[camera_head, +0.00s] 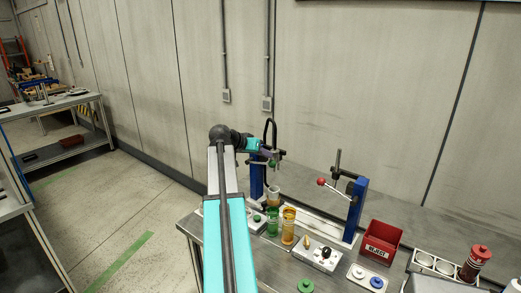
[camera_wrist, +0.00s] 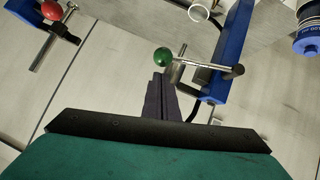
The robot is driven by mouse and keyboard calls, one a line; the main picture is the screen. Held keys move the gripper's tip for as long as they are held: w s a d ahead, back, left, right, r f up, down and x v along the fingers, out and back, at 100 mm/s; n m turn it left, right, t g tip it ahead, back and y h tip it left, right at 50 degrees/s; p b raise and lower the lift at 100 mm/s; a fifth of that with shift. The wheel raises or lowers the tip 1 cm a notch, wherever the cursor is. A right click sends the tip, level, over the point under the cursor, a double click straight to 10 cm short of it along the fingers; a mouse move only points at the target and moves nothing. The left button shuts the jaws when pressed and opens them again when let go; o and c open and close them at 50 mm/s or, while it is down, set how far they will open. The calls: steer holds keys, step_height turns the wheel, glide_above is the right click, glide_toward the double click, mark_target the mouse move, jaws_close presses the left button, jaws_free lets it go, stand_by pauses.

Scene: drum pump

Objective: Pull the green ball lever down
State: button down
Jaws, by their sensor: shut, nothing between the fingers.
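The green ball (camera_wrist: 163,57) sits on the end of a thin metal lever (camera_wrist: 205,64) that joins a blue post (camera_wrist: 230,50) in the wrist view. In the head view the green ball (camera_head: 272,164) is in front of the left blue post (camera_head: 256,180), above a clear cup. My gripper (camera_wrist: 160,78) is shut and empty, its dark fingertips close to the ball. In the head view my gripper (camera_head: 270,153) is just above the ball. I cannot tell whether they touch.
A second blue post (camera_head: 354,210) with a red ball lever (camera_head: 320,182) stands to the right. Green and amber cups (camera_head: 288,226), a control box (camera_head: 316,254) and a red reject bin (camera_head: 381,241) are on the bench. The wall is close behind.

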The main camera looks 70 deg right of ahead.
steer(key=shift+p+x, duration=0.55)
steer(key=shift+x, duration=1.2)
